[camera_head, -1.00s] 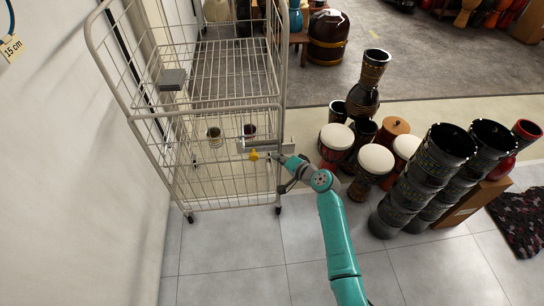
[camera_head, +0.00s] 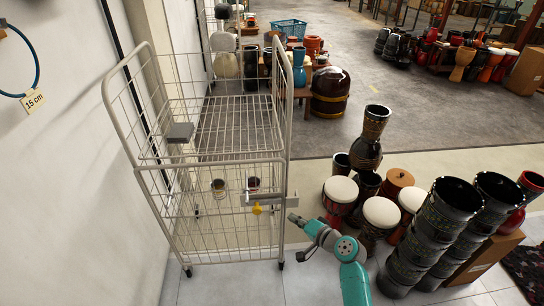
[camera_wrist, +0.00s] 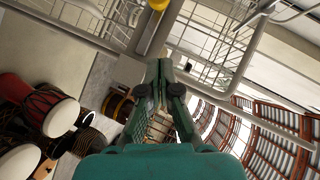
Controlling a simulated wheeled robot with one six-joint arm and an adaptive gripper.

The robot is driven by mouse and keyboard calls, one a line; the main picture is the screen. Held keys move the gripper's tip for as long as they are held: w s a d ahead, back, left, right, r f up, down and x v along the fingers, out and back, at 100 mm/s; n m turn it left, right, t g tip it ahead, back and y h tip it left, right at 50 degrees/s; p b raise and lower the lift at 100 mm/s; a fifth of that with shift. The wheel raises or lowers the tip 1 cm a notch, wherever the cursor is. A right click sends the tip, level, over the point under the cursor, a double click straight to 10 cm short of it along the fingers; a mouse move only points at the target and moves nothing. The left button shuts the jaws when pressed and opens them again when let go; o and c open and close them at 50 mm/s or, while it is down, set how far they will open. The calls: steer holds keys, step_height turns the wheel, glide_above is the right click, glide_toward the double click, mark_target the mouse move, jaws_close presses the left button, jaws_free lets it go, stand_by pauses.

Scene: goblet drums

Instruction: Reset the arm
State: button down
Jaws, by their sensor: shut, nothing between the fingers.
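My gripper (camera_head: 293,217) is at the end of my teal arm, just right of the wire roll cage's front right post. In the wrist view, my gripper's fingers (camera_wrist: 165,72) are drawn together with nothing held between them. The gripper looks apart from the cage (camera_head: 210,160) and its grey latch bar (camera_head: 268,199). A yellow knob (camera_head: 257,209) hangs under that bar, and part of the knob (camera_wrist: 158,4) shows at the top edge of the wrist view.
Two small cups or drums (camera_head: 218,187) sit inside the cage. A white wall (camera_head: 70,150) is at left. Tiled floor is bare in front.

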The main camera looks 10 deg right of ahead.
steer(key=s+f+n+h, duration=0.1)
steer(key=s+f+h, duration=0.25)
steer(key=s, duration=1.15)
steer(key=s+f+n+h, duration=0.15)
steer(key=s+f, duration=0.35)
steer(key=s, duration=0.9)
steer(key=s+r+n+t+h, duration=0.1)
steer(key=s+r+n, duration=0.5)
steer(key=s+r, duration=1.4)
steer(key=s+t, duration=0.1)
steer(key=s, duration=0.2)
steer(key=shift+s+a+h, duration=0.15)
steer(key=shift+a+h, duration=0.25)
steer(key=c, duration=1.9)
jaws_free()
